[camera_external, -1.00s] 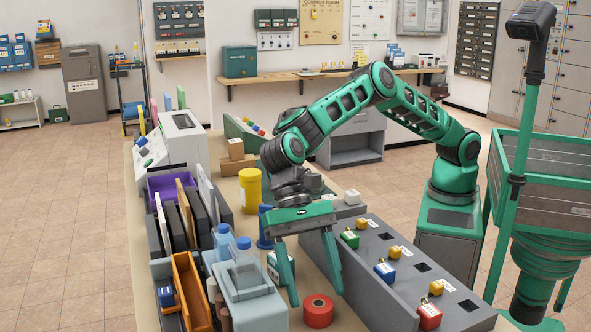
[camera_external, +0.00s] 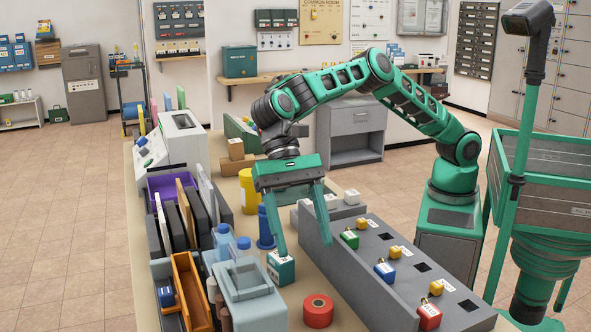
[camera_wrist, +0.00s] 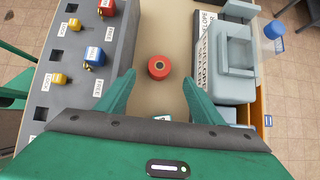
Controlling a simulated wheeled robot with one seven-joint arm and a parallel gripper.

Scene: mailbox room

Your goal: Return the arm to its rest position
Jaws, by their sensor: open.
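My green arm (camera_external: 347,83) reaches from its base at the right over the table, with the elbow raised and the wrist pointing down. My gripper (camera_external: 302,240) hangs above the table between the grey block with padlocks and the light-blue machine. Its two fingers are spread wide with nothing between them. In the wrist view my gripper (camera_wrist: 160,95) also shows its fingers apart. A red roll (camera_wrist: 159,67) lies on the table beyond the fingertips there. A small teal and white box (camera_external: 281,267) sits close to the left fingertip in the external view; I cannot tell whether they touch.
The grey block (camera_external: 335,250) carries red, blue, green and yellow padlocks. The light-blue machine (camera_external: 243,285), blue-capped bottles (camera_external: 222,240), a yellow canister (camera_external: 249,190) and upright folders (camera_external: 180,215) crowd the left. The red roll (camera_external: 318,311) lies at the front. Air above the table is free.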

